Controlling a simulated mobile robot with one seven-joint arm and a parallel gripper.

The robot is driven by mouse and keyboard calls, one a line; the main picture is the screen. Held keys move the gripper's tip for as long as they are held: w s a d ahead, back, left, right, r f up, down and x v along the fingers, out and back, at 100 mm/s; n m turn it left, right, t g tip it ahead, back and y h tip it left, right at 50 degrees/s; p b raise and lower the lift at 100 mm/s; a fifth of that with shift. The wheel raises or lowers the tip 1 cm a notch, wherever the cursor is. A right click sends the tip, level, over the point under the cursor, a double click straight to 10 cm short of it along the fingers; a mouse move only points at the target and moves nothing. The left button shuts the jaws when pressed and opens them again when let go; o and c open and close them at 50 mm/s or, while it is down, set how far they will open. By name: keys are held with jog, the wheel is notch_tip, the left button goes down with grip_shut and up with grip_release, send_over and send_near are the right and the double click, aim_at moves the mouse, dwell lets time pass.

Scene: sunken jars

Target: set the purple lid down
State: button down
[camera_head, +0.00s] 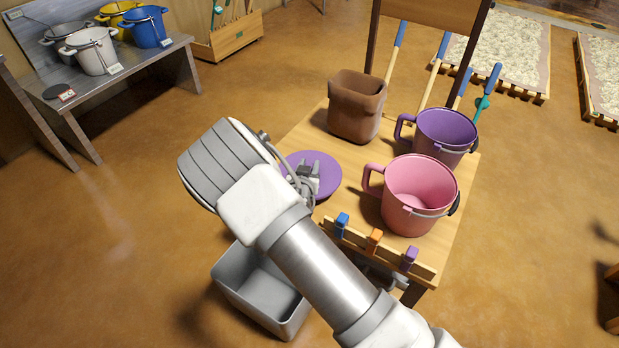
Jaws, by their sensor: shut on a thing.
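The purple lid (325,168) is a flat round disc at the left part of the wooden table (345,205). My gripper (307,176) is shut on the lid from above, near its middle. My arm hides the lid's lower left part. I cannot tell whether the lid touches the table top or is held a little above it. A purple pot (445,130) with a side handle stands open at the table's right. A pink pot (418,185) stands open in front of it.
A brown square bin (355,108) stands behind the lid on the table. A rack with blue, orange and purple clips (375,240) lines the front edge. A grey bin (258,290) is below left. A bench with several pots (120,65) is at upper left.

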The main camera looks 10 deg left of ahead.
jog(key=shift+f+b, duration=0.9)
jog(key=shift+f, duration=1.1)
jog(key=shift+f, duration=0.1)
jog(key=c, duration=0.5)
grip_release()
jog(key=shift+c, duration=0.2)
